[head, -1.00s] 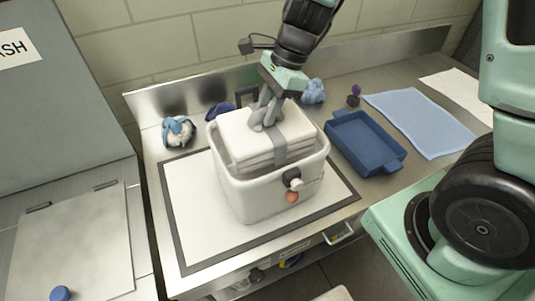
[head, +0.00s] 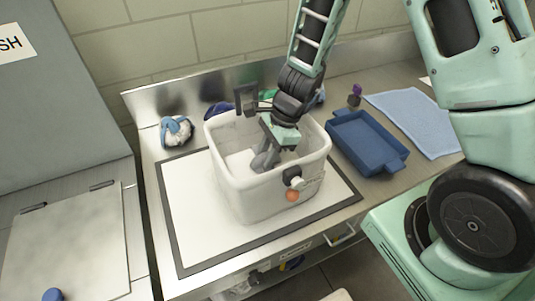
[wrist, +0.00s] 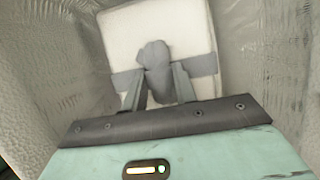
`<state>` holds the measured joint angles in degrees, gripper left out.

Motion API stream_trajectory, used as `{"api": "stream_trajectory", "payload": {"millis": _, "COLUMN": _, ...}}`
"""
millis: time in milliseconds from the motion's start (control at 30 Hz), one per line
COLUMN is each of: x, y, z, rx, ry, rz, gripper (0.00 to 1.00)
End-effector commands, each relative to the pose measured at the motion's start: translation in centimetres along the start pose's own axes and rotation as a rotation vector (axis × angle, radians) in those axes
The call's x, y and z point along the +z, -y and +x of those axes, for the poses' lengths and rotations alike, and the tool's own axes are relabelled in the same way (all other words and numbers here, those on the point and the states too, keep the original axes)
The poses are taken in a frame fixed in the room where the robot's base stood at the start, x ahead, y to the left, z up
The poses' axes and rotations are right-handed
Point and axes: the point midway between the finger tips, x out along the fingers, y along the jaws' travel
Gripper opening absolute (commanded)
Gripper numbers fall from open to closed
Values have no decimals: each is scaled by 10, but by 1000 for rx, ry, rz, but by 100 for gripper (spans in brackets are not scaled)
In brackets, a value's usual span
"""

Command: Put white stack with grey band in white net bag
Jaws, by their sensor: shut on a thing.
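The white net bag (head: 262,193) stands upright and open on a white, dark-bordered mat. My gripper (head: 264,160) reaches down inside it. In the wrist view my gripper (wrist: 158,88) is shut on the middle of the grey band of the white stack (wrist: 165,30). The stack lies low between the bag's walls. In the head view only a pale part of the stack (head: 240,162) shows, the rest hidden by my gripper and the bag's front wall. I cannot tell whether the stack touches the bag's bottom.
The mat (head: 188,240) lies under the bag. A blue tray (head: 368,143) stands close to the bag's right, with a light blue cloth (head: 418,122) beyond. A blue-tied white bundle (head: 177,131) sits at the back left. A steel backsplash (head: 180,95) runs behind.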

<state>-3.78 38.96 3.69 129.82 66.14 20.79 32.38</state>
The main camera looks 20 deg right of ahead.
Motion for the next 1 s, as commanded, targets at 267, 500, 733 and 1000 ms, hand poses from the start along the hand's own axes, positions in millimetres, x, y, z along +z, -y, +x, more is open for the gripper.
{"api": "stream_trajectory", "payload": {"millis": 267, "x": 0, "y": 0, "z": 0, "rx": -1, "ry": 1, "rz": -1, "gripper": 0}}
{"api": "stream_trajectory", "payload": {"millis": 500, "x": -1, "y": 0, "z": 3, "rx": 0, "ry": 0, "rz": 0, "gripper": 50}}
{"api": "stream_trajectory", "payload": {"millis": 733, "x": -1, "y": 0, "z": 2, "rx": 0, "ry": 0, "rz": 0, "gripper": 50}}
{"api": "stream_trajectory", "payload": {"millis": 1000, "x": 1, "y": 1, "z": -29, "rx": -5, "ry": -1, "rz": -4, "gripper": 50}}
